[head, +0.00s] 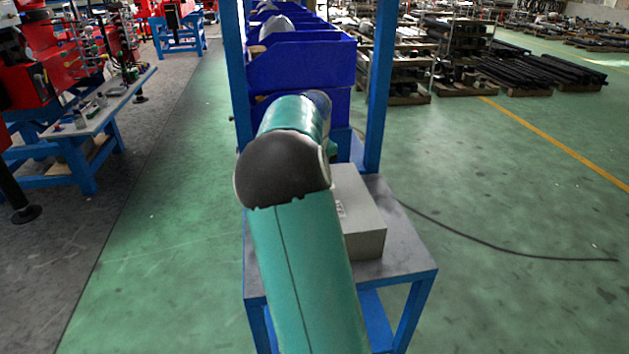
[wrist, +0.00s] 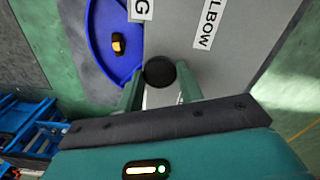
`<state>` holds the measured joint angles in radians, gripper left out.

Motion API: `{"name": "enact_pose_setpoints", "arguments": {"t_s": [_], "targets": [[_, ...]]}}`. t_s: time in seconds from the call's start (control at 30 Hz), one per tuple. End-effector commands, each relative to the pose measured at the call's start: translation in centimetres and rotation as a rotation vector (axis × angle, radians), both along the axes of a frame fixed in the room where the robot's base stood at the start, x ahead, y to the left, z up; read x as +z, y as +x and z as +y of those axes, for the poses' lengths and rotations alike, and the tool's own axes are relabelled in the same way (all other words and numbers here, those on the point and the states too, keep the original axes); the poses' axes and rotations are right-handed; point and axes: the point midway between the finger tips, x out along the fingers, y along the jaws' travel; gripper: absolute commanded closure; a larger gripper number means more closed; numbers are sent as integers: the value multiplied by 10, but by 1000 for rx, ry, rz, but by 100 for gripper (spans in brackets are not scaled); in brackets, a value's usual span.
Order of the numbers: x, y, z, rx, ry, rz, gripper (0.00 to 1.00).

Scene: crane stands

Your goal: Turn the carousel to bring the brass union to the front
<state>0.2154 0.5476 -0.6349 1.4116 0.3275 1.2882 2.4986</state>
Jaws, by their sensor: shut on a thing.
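In the wrist view my gripper (wrist: 160,86) has its two green fingers on either side of a round black knob (wrist: 159,71) and is shut on it. The blue round carousel (wrist: 94,22) shows only in part, at the upper left; a grey cover (wrist: 238,38) lies beside it. A small yellow-and-dark piece (wrist: 118,44) lies on the blue carousel; I cannot tell if it is the brass union. White labels on the grey show "G" (wrist: 140,9) and "LBOW" (wrist: 206,28), both cut off. In the head view my arm hides the gripper and carousel.
In the head view a grey box (head: 365,232) stands on a blue-legged table (head: 400,262). Blue posts (head: 380,85) and blue bins (head: 312,68) stand behind. A workbench (head: 105,105) is at the left. A dark cable (head: 500,246) crosses the clear green floor at the right.

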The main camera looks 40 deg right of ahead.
Motion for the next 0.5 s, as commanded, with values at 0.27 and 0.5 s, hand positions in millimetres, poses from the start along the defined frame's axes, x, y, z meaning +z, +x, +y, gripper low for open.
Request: {"name": "enact_pose_setpoints", "arguments": {"t_s": [0.27, 0.5], "targets": [[0, 0, 0, -67, 0, 0, 100], [0, 0, 0, -87, 0, 0, 100]]}}
